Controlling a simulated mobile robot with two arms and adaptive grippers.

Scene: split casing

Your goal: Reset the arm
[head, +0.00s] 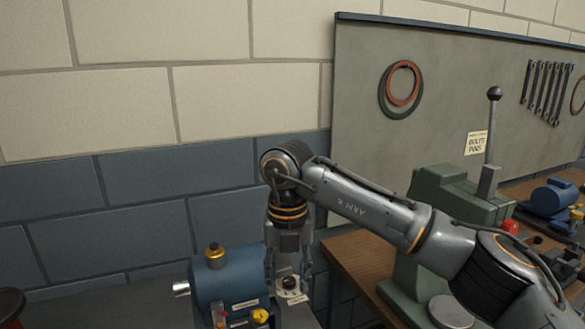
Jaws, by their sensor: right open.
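My right arm (370,205) reaches in from the lower right and bends down at the wrist. My right gripper (288,283) points downward and is open, with its two fingers apart. A small dark knob on a pale plate (291,292) shows between the fingers; I cannot tell whether they touch it. A blue cylindrical casing (228,284) with a brass cap on top and a metal shaft at its left stands just left of the gripper. My left gripper is not in view.
A green machine (445,215) with an upright lever stands on the wooden bench (358,262), partly behind my arm. A blue vise-like tool (555,197) is at the far right. A grey board (355,110) with hanging rings and wrenches is behind. The upper left shows only bare wall.

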